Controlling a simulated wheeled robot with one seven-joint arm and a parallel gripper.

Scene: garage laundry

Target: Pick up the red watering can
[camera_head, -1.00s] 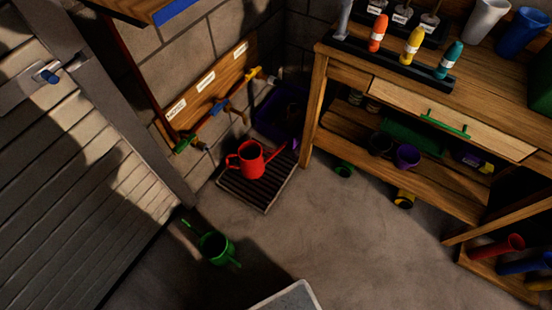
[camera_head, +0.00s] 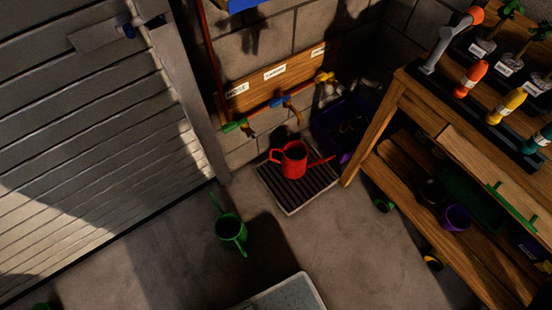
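The red watering can (camera_head: 294,160) stands upright on a dark ribbed drip tray (camera_head: 291,208) on the floor, below the wall taps. Its handle is on the left and its spout points right, toward the wooden bench. A green watering can (camera_head: 230,229) stands on the floor nearer to me, to the left of the tray. My gripper does not show in this view.
A wooden workbench (camera_head: 398,92) with bottles and pots fills the right side. A grey slatted door (camera_head: 90,150) is on the left. A purple bin (camera_head: 340,125) stands behind the tray. A pale grey flat-topped thing (camera_head: 285,295) is at the bottom edge.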

